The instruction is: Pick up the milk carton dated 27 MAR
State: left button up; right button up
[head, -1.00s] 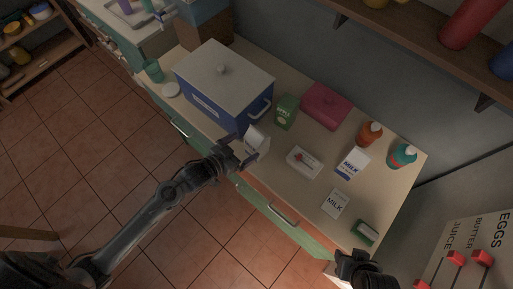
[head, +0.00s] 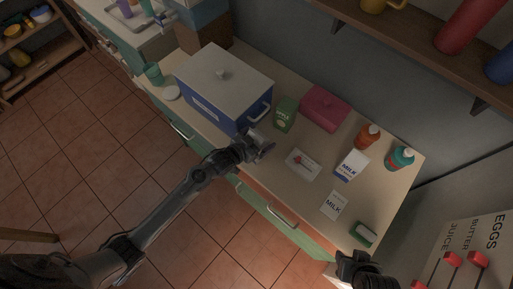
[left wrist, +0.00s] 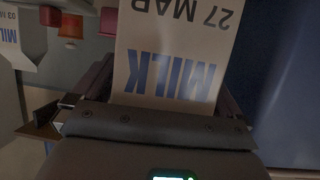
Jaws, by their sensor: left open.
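The milk carton marked "27 MAR" (left wrist: 170,50) fills the middle of the left wrist view, its lettering upside down. My left gripper (head: 262,147) is open, with its fingers either side of the carton in the wrist view; contact cannot be told. In the head view the gripper and wrist largely hide this carton. Another milk carton (head: 351,165) stands further right on the counter; a carton dated "03 M…" (left wrist: 14,38) shows at the left edge of the wrist view. A white item lettered MILK (head: 333,205) is nearer the front. My right gripper (head: 357,264) is at the bottom, its jaws unclear.
A blue lidded box (head: 222,88) stands left of my left gripper. A green carton (head: 286,114) and a pink container (head: 325,108) are behind it.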

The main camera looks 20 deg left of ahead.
pick_arm(q)
jog(key=shift+c, duration=0.5)
jog(key=shift+r, duration=0.1)
grip_shut()
